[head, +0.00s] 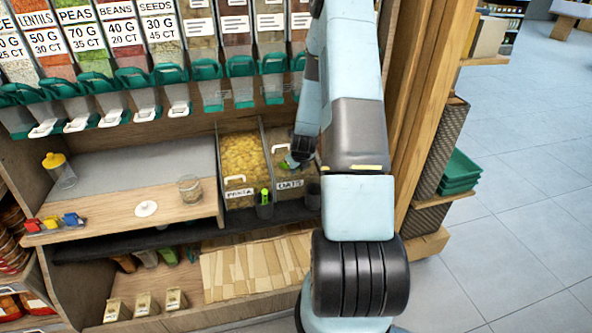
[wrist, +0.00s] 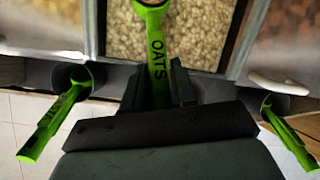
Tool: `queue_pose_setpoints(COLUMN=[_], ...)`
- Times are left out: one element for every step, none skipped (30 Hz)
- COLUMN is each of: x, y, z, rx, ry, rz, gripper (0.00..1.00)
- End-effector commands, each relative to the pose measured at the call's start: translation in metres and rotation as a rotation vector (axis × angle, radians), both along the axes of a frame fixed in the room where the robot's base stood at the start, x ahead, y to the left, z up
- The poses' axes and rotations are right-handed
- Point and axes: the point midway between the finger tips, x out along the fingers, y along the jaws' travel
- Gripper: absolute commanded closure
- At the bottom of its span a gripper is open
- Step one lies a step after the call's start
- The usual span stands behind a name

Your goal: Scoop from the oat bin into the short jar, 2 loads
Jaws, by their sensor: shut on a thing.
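My gripper (wrist: 157,88) is shut on the handle of a green scoop (wrist: 158,60) marked OATS. The short jar (head: 190,190), clear glass and without a lid, stands upright on the wooden counter left of the bins. Its contents are hard to tell.
The pasta bin (head: 240,165) adjoins the oat bin on the left. Other green scoops (wrist: 48,130) stand in holders along the front. A tall jar with a yellow lid (head: 54,160), a white disc (head: 146,208) and coloured clips (head: 52,222) are on the counter. Dispensers (head: 207,70) hang above.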

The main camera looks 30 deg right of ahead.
Motion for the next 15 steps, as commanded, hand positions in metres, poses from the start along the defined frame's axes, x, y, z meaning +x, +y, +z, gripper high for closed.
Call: queue_pose_setpoints(x=[-0.003, -0.004, -0.005, -0.006, -0.007, -0.008, -0.009, -0.011, -0.012, -0.012, -0.014, -0.015, -0.017, -0.018, -0.020], y=[0.000, 0.001, 0.001, 0.001, 0.002, 0.002, 0.002, 0.003, 0.003, 0.004, 0.004, 0.004, 0.005, 0.005, 0.006], z=[0.002, 0.004, 0.005, 0.007, 0.008, 0.010, 0.012, 0.013, 0.015, 0.016, 0.017, 0.019, 0.020, 0.021, 0.022], rx=[0.000, 0.000, -0.001, -0.001, -0.003, -0.003, -0.004, -0.005, -0.005, -0.005, -0.006, -0.006, -0.005, -0.006, -0.006], ry=[-0.008, -0.014, -0.021, -0.027, -0.033, -0.041, -0.046, -0.053, -0.059, -0.063, -0.066, -0.069, -0.071, -0.074, -0.078], rz=[-0.001, 0.000, 0.000, 0.000, 0.002, 0.002, 0.002, 0.001, 0.002, 0.002, 0.003, 0.002, 0.002, 0.002, 0.002], gripper=[1.00, 1.00, 1.00, 1.00, 1.00, 1.00, 1.00, 1.00, 1.00, 1.00, 1.00, 1.00, 1.00, 1.00, 1.00])
